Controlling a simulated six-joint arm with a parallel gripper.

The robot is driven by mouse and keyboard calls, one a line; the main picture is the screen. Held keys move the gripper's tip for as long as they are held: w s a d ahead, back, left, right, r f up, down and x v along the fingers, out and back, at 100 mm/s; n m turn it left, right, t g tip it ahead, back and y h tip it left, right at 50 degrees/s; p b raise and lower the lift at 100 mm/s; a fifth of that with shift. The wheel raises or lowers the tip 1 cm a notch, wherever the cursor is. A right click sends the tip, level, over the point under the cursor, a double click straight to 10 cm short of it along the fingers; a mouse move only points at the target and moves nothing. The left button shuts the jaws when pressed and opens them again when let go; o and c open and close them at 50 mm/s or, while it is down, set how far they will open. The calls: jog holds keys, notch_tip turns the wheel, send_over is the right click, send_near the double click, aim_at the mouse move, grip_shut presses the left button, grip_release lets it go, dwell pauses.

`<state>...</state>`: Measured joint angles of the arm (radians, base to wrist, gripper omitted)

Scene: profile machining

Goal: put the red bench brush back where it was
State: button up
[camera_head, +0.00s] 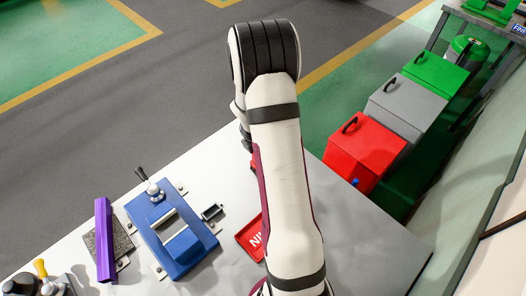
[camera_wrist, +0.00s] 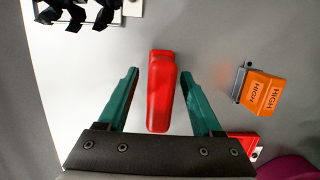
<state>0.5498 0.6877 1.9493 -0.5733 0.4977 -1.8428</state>
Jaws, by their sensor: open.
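The red bench brush (camera_wrist: 161,90) lies lengthwise in the wrist view, its red back facing the camera; no bristles show. My gripper (camera_wrist: 157,75) is open, with one green finger on each side of the brush. Gaps show between both fingers and the brush, and I cannot tell how high above the table they are. In the head view my arm hides the gripper and most of what is under it. Only a small red patch (camera_head: 253,163) shows at the arm's left edge, probably the brush.
A red tray (camera_head: 250,238) lies beside my arm. A blue fixture (camera_head: 184,252) with a clamp and a purple profile (camera_head: 105,240) stand left. Red (camera_head: 362,150), grey and green bins are beyond the table's right edge.

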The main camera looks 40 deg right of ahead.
jog(key=v, duration=1.2)
jog(key=shift+a+r, duration=0.15)
jog(key=shift+r, duration=0.1)
jog(key=s+a+r+m+y, duration=0.2)
jog(key=s+a+r+m, duration=0.1)
jog(key=s+a+m, duration=0.6)
jog(key=s+a+r+m+y, duration=0.2)
jog(key=s+a+r+m, duration=0.2)
jog(key=s+a+m, duration=0.6)
jog(key=a+m, duration=0.4)
jog(key=a, duration=0.2)
jog(key=shift+r+m, duration=0.2)
jog(key=shift+m, duration=0.1)
